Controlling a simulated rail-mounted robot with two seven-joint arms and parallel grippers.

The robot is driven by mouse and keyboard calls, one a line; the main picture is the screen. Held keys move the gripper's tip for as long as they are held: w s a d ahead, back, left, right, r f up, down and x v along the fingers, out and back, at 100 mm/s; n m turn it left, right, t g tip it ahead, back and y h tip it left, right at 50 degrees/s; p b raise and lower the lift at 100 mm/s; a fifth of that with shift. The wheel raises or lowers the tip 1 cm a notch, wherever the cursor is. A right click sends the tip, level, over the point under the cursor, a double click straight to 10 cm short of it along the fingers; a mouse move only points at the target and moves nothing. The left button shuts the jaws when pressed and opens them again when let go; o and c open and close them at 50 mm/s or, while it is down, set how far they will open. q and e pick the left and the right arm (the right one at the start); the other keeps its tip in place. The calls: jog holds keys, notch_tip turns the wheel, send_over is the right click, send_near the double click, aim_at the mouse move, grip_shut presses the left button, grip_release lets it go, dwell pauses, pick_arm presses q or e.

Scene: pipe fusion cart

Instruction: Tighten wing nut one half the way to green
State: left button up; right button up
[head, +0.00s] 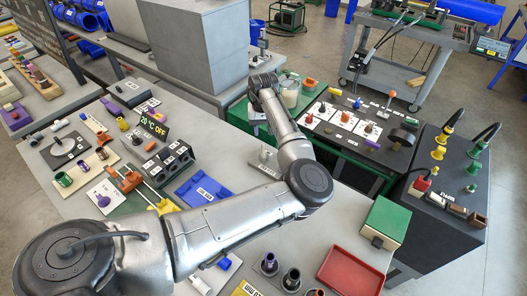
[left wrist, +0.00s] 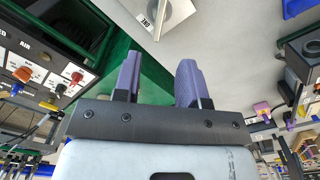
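My left gripper (head: 263,82) reaches over the bench to the green-edged area at the back. In the left wrist view its two purple fingers (left wrist: 158,80) stand apart with nothing between them. A pale plate (left wrist: 160,14) with a label that seems to read ONE, seen upside down, lies beyond the fingertips; a thin light bar crosses it. Red and orange knobs on white cards sit on the black panel (head: 345,117). I cannot tell which part is wing nut one. No green mark is clear. My right gripper is out of view.
A dark box with yellow and green fittings (head: 440,190) stands at the right. A green box (head: 384,222) and a red tray (head: 352,272) are at the front right. A large grey block (head: 197,45) rises behind the bench. A black display (head: 154,126) reads 20 °C OFF.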

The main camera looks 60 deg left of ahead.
aim_at(264, 151)
pick_arm(q)
notch_tip(264, 151, down, 11)
jog(key=shift+f+b, duration=0.15)
jog(key=shift+b, duration=0.75)
grip_shut()
